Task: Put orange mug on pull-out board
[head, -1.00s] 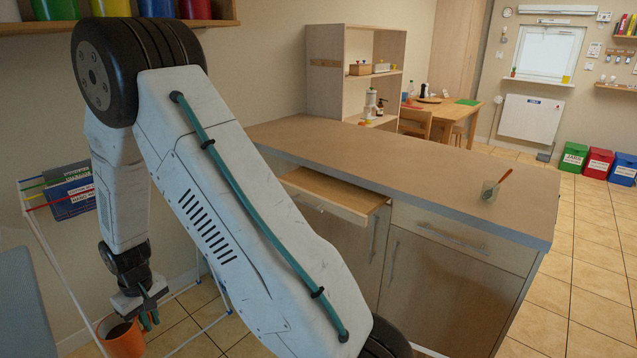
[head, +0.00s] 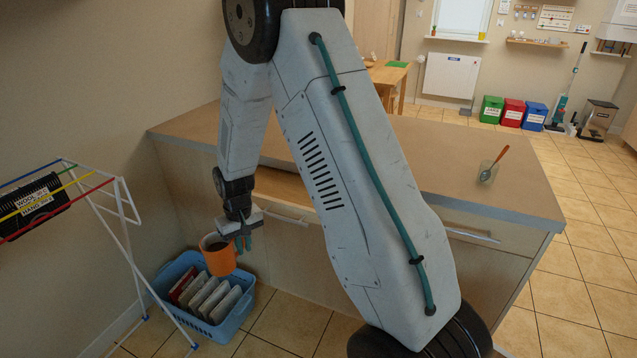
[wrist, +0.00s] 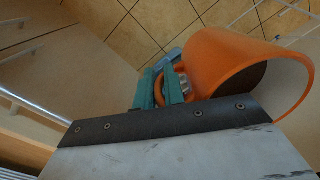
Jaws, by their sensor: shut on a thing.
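The orange mug (head: 217,254) hangs in the air at the lower left of the head view, with something dark inside it. My gripper (head: 243,243) is shut on the mug's handle side. In the wrist view the teal fingers (wrist: 165,90) close on the handle, and the mug (wrist: 235,68) lies to their right with its rim towards the camera. The pull-out board (head: 285,188) sticks out from the counter front below the worktop. My arm hides part of it. The mug is apart from the board, lower and to its left in the head view.
The counter top (head: 420,160) holds a glass with a spoon (head: 488,172) at the right. A blue basket (head: 228,318) with several flat items stands on the floor below the mug. A drying rack (head: 115,215) stands at the left. Tiled floor lies free at the right.

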